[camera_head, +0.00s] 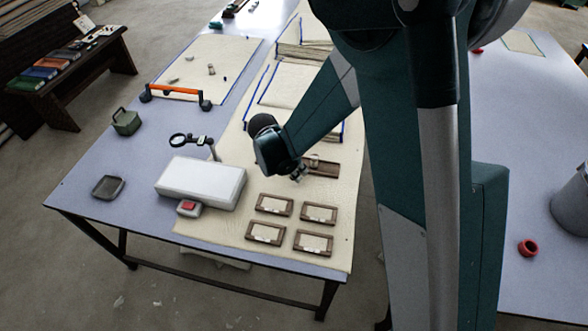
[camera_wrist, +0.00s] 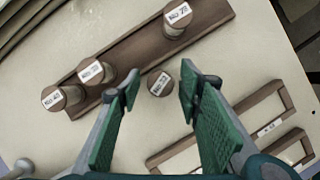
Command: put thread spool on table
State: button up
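A thread spool (camera_wrist: 160,83) with a white-labelled top stands on the beige mat (camera_wrist: 240,65) in the wrist view. My gripper (camera_wrist: 158,88) is open, with its green-padded fingers either side of the spool and a gap visible on both sides. Three similar spools, including one at the far end (camera_wrist: 180,17), sit on a long brown wooden rack (camera_wrist: 135,45) beside it. In the head view my gripper (camera_head: 298,174) is low over the mat, next to the brown rack (camera_head: 325,168). The spools are too small to make out there.
Several brown frames (camera_head: 318,213) lie on the mat in front of my gripper. A white box (camera_head: 201,183), a red-button box (camera_head: 189,208) and a magnifier (camera_head: 178,140) stand to the left. The blue-grey table (camera_head: 140,170) has bare surface at its left.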

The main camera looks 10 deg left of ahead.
jog(key=p+v, duration=0.2)
jog(key=v, duration=0.9)
jog(key=shift+r, duration=0.3)
jog(key=shift+d, duration=0.1)
dwell(0.5)
jog(key=s+d+r+m+y, duration=0.1)
jog(key=s+d+r+m, duration=0.1)
jog(key=d+r+m, duration=0.7)
jog(key=s+d+r+m+y, duration=0.15)
jog(key=d+r+m, duration=0.4)
jog(key=d, duration=0.75)
jog(key=s+d+r+m+t, duration=0.1)
jog(key=s+d+r+m, duration=0.2)
jog(key=s+d+m, duration=0.4)
jog(key=s+d+r+m+t, duration=0.2)
jog(key=s+d+r+m, duration=0.1)
jog(key=s+d+m, duration=0.4)
jog(key=shift+s+d+r+m, duration=0.3)
jog(key=shift+s+d, duration=0.65)
jog(key=shift+d, duration=1.25)
jog(key=shift+o, duration=0.2)
